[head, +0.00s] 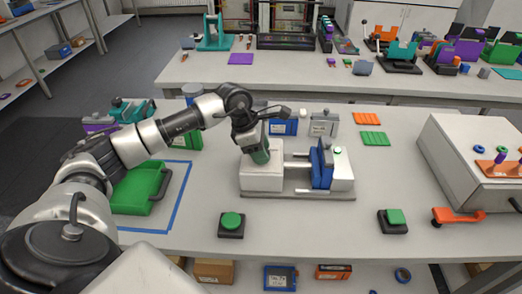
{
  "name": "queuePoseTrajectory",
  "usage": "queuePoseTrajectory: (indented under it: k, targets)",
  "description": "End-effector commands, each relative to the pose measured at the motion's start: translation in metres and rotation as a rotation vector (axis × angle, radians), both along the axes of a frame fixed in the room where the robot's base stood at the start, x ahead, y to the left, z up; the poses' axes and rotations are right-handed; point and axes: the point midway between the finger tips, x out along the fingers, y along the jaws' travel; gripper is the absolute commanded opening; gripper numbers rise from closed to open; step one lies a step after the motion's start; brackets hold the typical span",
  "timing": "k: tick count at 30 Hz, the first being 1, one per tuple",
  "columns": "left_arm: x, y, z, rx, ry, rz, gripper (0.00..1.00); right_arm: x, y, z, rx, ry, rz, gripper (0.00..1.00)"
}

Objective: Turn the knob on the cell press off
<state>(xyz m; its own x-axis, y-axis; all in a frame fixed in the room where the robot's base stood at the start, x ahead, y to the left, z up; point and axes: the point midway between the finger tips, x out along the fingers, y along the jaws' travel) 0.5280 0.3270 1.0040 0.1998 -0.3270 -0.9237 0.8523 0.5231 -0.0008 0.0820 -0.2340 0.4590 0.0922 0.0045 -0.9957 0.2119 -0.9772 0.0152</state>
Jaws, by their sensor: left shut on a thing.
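The cell press (262,182) stands on the middle of the near table. It has a white block at its left, a blue upright plate and a white block at its right on a grey base. My left gripper (261,158) points down onto the top of the left white block and is shut there. The knob under it is hidden by the fingers, so its angle cannot be told. My right gripper is not in view.
A green tray (135,190) lies inside blue tape at left. Green push buttons (231,222) (395,217) stand at the front. A white box (465,165) with an orange handle is at right. Blue and grey boxes (284,127) stand behind the press.

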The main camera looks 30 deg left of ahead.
Motion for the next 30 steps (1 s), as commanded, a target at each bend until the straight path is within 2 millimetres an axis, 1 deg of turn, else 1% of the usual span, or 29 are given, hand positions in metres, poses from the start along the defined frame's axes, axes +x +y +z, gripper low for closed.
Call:
queuePoseTrajectory:
  k: [8, 9, 13, 14, 23, 26, 30]
  targets:
    - [0.001, 0.001, 0.001, 0.001, -0.002, 0.001, 0.21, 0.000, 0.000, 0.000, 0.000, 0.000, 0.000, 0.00]
    - [0.001, 0.001, 0.001, 0.001, -0.002, 0.001, 0.48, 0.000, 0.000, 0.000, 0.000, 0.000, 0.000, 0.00]
    - [0.000, 0.001, 0.001, 0.001, -0.002, 0.001, 0.68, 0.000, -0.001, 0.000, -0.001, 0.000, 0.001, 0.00]
    - [0.000, 0.001, 0.001, 0.001, -0.002, 0.001, 0.70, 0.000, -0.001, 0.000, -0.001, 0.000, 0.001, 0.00]
    - [0.000, 0.001, 0.002, 0.000, -0.001, 0.000, 0.70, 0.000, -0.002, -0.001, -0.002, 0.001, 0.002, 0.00]
    - [-0.001, 0.004, 0.009, 0.001, -0.002, 0.001, 0.70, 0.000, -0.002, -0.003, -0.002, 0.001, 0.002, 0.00]
    - [-0.006, 0.013, 0.032, 0.002, -0.006, 0.001, 0.70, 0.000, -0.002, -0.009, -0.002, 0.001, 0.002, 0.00]
